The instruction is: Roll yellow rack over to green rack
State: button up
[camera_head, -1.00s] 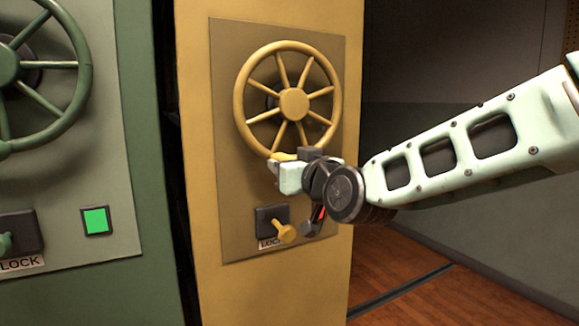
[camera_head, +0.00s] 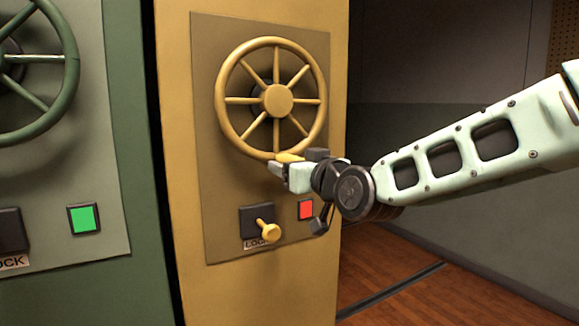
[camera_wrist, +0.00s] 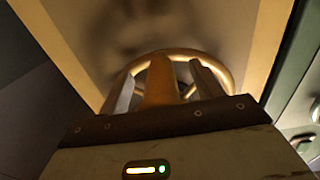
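The yellow rack (camera_head: 178,150) has a yellow spoked wheel (camera_head: 277,100) on its front panel, and the wheel also shows in the wrist view (camera_wrist: 222,67). A yellow handle (camera_head: 289,157) sticks out from the wheel's bottom rim. My gripper (camera_head: 283,172) is at this handle. In the wrist view, my two fingers stand apart on either side of the handle (camera_wrist: 160,80), with gaps showing beside it. The green rack (camera_head: 130,120) stands at the left with a green wheel (camera_head: 62,60). Only a narrow dark gap shows between the racks.
Below the yellow wheel are a yellow lock knob (camera_head: 268,230) and a lit red square (camera_head: 306,210). The green rack has a lit green square (camera_head: 83,218). Wooden floor (camera_head: 385,270) with a dark rail (camera_head: 395,292) lies open at the right.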

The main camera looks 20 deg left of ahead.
jog(key=shift+s, duration=0.2)
jog(key=b+v, duration=0.4)
jog(key=v, duration=0.5)
jog(key=shift+s+d+b, duration=0.3)
dwell(0.5)
jog(key=shift+r, duration=0.1)
jog(key=s+d+f+m+g+h+p, duration=0.15)
jog(key=s+d+f+g+h, duration=0.45)
jog(key=s+d+f, duration=0.75)
jog(key=s+d+f+m+g+h+p, duration=0.15)
jog(key=s+d+f+g+h, duration=0.25)
jog(key=s+d+f+h, duration=0.85)
jog(key=d+r+y+p, duration=0.2)
jog(key=r+p, duration=1.7)
jog(key=r, duration=0.1)
jog(key=d+r+y+p, duration=0.2)
jog(key=r+p, duration=1.7)
jog(key=r, duration=0.1)
jog(key=shift+w+d+r+g+y, duration=0.3)
jog(key=shift+w+d+g+y, duration=0.05)
jog(key=shift+w+d+g, duration=0.1)
